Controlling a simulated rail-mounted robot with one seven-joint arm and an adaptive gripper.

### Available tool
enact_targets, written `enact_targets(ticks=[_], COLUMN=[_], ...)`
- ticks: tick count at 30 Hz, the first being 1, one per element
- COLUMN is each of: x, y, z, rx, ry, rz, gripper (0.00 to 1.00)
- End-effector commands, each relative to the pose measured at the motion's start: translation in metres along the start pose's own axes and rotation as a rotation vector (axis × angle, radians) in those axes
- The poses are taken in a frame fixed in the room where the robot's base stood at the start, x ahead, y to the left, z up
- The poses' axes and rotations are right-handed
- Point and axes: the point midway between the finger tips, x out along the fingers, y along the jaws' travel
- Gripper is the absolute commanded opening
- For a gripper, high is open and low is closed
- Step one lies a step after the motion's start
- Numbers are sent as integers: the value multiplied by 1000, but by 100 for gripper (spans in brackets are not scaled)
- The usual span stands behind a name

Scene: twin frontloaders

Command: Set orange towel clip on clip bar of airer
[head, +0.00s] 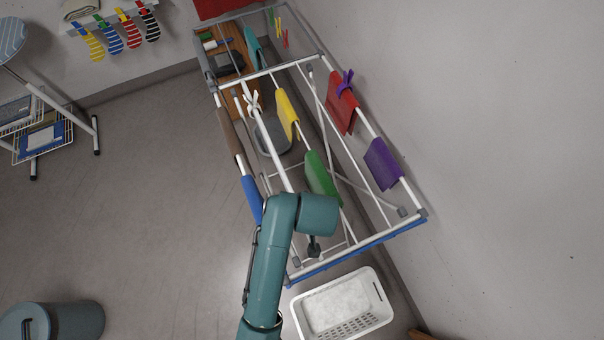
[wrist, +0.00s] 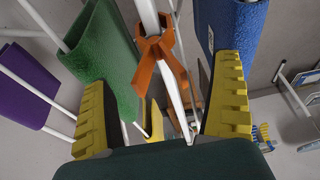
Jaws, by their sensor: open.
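The orange towel clip (wrist: 163,60) is in the wrist view, with its head against a white bar (wrist: 148,15) of the airer and its two legs pointing back toward me. Its jaws seem to be at the bar, but I cannot tell how far they close around it. My gripper (wrist: 160,88) is open, its yellow ribbed fingers apart on either side of the clip, with visible gaps to it. The airer (head: 282,168) stands along the wall in the head view. There, my arm hides the gripper and the orange clip.
A green towel (wrist: 105,50) hangs left of the clip and a blue towel (wrist: 238,30) right, close to my fingers. A white clip (head: 253,103) and a purple clip (head: 346,82) sit on the airer. A white basket (head: 340,306) stands below its near end.

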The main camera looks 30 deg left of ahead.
Motion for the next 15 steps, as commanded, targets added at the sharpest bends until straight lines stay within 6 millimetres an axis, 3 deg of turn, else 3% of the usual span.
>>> enact_targets(ticks=[9,15], x=[-4,-42], y=[0,1], z=[-1,-1], rx=[0,1], ry=[2,5], rz=[1,5], gripper=[100,100])
